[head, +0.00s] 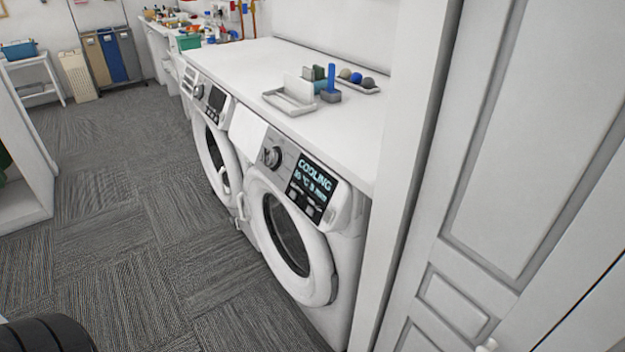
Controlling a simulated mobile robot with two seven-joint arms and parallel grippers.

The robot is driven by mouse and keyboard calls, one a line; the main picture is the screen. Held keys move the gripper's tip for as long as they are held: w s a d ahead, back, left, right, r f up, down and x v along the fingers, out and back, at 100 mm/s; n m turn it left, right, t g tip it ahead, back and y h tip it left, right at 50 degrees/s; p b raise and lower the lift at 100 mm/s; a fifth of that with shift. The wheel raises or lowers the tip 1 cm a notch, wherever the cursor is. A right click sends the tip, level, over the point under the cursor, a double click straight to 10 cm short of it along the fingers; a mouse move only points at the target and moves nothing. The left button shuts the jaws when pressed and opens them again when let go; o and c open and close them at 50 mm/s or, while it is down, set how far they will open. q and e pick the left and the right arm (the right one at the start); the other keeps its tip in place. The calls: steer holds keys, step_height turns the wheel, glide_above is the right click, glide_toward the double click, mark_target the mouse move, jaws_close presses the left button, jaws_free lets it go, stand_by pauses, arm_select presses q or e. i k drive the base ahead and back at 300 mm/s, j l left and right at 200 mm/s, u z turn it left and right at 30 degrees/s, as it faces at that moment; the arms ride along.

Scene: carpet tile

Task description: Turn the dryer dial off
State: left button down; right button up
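The nearer front-loading machine (339,255) stands under the white counter, with a round door facing the aisle. Its lit display (313,178) reads "COOLING" with smaller text below. A round silver-grey dial (272,157) sits on the panel to the left of that display. The dial's exact setting is too small to read. A second machine (205,140) stands farther along, with a dark display and its own dial (198,91). Neither of my grippers shows in the head view.
The white counter (250,62) holds a tray (289,103), small coloured items and a dish of balls (357,83). A white panelled door (510,150) and frame stand close on the right. Grey carpet (140,215) in front of the machines is clear. White shelving (22,160) stands left.

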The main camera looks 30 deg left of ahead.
mark_target(271, 156)
steer(key=u, duration=1.35)
steer(key=z, duration=0.35)
steer(key=i+j+z, duration=0.1)
steer(key=z, duration=0.25)
steer(key=j+z, duration=0.15)
steer(key=z, duration=0.2)
steer(key=i+j+z, duration=0.1)
steer(key=j+z, duration=0.5)
steer(key=j, duration=0.25)
steer(key=j+z, duration=0.5)
steer(key=j, duration=1.35)
